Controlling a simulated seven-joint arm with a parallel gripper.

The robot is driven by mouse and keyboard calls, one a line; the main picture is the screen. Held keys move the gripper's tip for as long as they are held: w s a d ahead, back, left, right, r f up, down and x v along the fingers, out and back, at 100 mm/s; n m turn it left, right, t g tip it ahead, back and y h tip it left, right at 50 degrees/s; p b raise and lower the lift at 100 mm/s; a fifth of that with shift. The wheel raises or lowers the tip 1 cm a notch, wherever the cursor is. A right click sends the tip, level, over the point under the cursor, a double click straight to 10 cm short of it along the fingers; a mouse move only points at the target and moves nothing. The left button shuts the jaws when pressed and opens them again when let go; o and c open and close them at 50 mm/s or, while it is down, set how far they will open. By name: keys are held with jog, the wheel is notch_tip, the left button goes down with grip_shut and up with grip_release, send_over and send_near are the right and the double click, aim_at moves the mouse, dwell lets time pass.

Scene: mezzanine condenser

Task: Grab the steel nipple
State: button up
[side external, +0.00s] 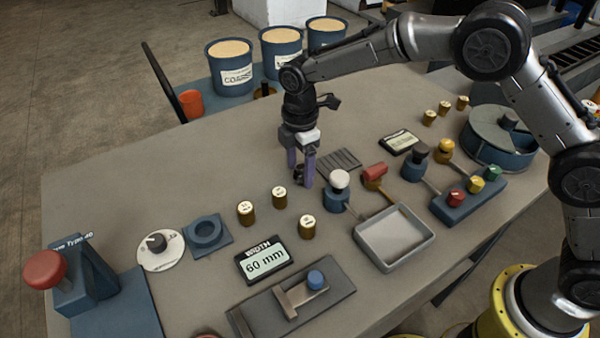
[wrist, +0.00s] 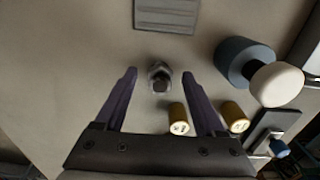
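The steel nipple (wrist: 160,77) is a small, dark metallic piece on the grey table. In the wrist view it stands between and slightly beyond the tips of my open gripper (wrist: 160,74), with space on both sides. In the side view my gripper (side external: 300,174) points down over the middle of the table, its purple fingers apart. The nipple shows there only as a small dark shape between the fingers, partly hidden. I cannot tell the exact height of the fingertips above the table.
Several brass cylinders stand nearby, one (side external: 279,197) just in front of my gripper. A white-knobbed lever (side external: 339,180) is close on the right. A grey ribbed plate (side external: 339,162) lies behind, and a shallow tray (side external: 430,238) stands at front right.

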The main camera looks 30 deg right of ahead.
grip_shut()
jog(key=shift+r, duration=0.2)
